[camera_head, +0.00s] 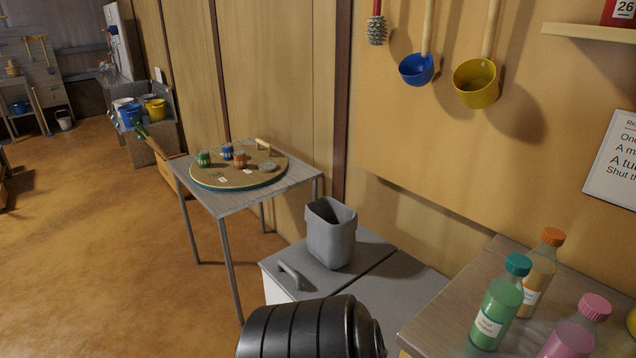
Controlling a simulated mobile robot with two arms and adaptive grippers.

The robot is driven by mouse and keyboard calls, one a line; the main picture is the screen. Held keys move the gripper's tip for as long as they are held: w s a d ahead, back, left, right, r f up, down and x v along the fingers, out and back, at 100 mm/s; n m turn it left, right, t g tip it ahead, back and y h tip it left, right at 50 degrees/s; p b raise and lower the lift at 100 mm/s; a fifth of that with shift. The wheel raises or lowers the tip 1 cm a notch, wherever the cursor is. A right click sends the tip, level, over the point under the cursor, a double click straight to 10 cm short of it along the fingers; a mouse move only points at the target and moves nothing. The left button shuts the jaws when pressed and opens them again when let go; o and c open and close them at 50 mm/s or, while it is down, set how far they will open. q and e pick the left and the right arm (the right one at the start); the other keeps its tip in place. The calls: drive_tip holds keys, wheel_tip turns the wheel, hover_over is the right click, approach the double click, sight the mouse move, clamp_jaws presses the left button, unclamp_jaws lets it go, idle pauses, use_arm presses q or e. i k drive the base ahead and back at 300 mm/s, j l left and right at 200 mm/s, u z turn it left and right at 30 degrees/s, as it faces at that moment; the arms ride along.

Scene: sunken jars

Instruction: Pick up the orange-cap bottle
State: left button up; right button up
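The orange-cap bottle (541,270) stands upright on the wooden counter (452,318) at the lower right. Its contents look amber, and it has a pale label. The green bottle with a teal cap (497,309) stands in front of it to the left and hides part of its lower body. A pink-capped bottle (575,333) stands nearer, cut off by the bottom edge. Neither of my grippers shows in the head view. A black ribbed part, probably of my arm, shows at the bottom centre.
A yellow object (632,320) is cut off at the right edge. A grey bin (331,234) stands on a grey lidded chest (385,290) left of the counter. Further back, a table (215,201) holds a round board (225,176) with small jars. Ladles hang on the wall.

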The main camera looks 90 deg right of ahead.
sight(543, 257)
drive_tip(key=k+l+z, duration=0.1)
drive_tip(key=z, duration=3.9)
